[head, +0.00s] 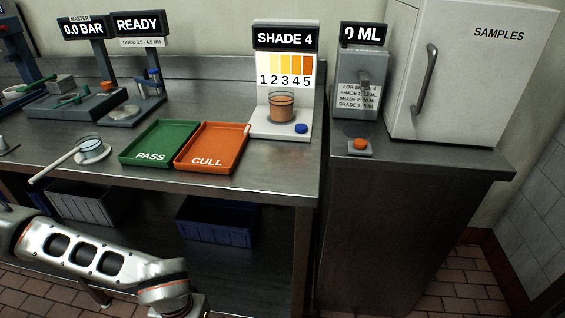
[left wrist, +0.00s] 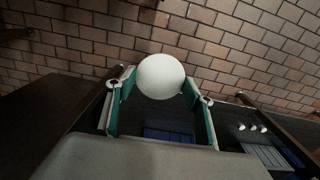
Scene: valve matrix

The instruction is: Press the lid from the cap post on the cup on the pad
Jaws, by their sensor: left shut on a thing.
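My left gripper (left wrist: 159,88) shows in the left wrist view with a teal-lined finger on each side of a round white piece, which looks like the lid (left wrist: 161,76). It is shut on this piece and holds it clear of the floor and bench. In the head view my left arm reaches in at the lower left, below the bench front, and its gripper is cut off by the bottom edge. A clear cup of orange liquid (head: 281,106) stands upright, with no lid on it, on the white SHADE 4 stand (head: 262,130). I cannot make out the cap post. My right gripper is out of view.
A green PASS tray (head: 160,127) and an orange CULL tray (head: 228,131) lie mid-bench. The dispenser (head: 361,75) and the SAMPLES cabinet (head: 470,60) stand right.

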